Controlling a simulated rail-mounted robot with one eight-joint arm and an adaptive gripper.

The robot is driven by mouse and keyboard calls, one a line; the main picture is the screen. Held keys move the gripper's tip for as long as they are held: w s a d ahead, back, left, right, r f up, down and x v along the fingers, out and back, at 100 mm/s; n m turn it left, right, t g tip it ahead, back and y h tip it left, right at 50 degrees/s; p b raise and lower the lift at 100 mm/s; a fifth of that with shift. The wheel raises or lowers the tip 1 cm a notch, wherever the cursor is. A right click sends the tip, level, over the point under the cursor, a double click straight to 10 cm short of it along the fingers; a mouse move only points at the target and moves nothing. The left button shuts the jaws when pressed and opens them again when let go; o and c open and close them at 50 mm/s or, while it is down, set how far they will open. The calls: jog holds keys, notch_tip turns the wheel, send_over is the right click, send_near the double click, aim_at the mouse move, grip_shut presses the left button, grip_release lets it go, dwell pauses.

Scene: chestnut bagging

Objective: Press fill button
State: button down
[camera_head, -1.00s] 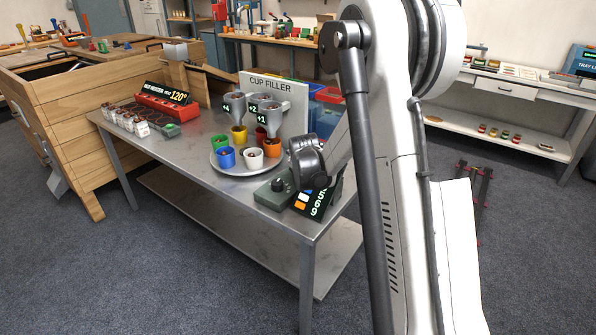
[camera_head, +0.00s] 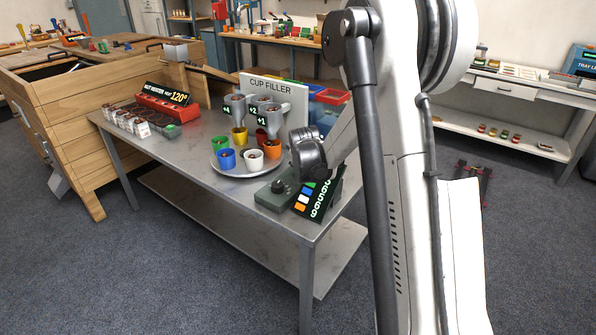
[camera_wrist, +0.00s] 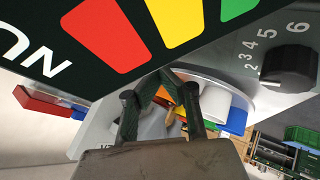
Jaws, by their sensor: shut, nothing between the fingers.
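The cup filler's control box (camera_head: 268,199) sits at the table's near right corner, with a dark knob on top. In the wrist view the dial knob (camera_wrist: 288,68) shows at upper right, beside numbers on a grey face. No fill button can be picked out; my gripper may hide it. My gripper (camera_wrist: 165,78) is shut and empty, its fingertips near the edge of a dark panel (camera_wrist: 40,30) with red, yellow and green patches. In the head view my wrist is above and behind the control box; the fingertips are hidden there. Contact cannot be told.
A black sign (camera_head: 318,203) with coloured patches and green digits leans beside the control box. A round tray (camera_head: 228,170) holds several coloured cups under the filler's funnels (camera_head: 268,120). A red roaster unit (camera_head: 168,103) stands farther left. The table (camera_head: 205,185) is bare at its front.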

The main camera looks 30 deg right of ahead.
jog(key=shift+r+p, duration=0.7)
jog(key=shift+r, duration=1)
jog(key=shift+r, duration=0.1)
jog(key=s+a+r+m+y, duration=0.1)
jog(key=s+a+r, duration=0.55)
jog(key=s, duration=0.25)
jog(key=s+a+r+m+y, duration=0.1)
jog(key=s+a+r, duration=0.5)
jog(key=s+r, duration=0.15)
jog(key=s+a+f+m, duration=0.1)
jog(key=s+a, duration=0.4)
jog(key=s, duration=0.7)
jog(key=s+a+f+m+g+y, duration=0.1)
jog(key=s+a, duration=0.3)
jog(key=s, duration=0.8)
jog(key=shift+s+a+m+g, duration=0.3)
jog(key=shift+a, duration=0.1)
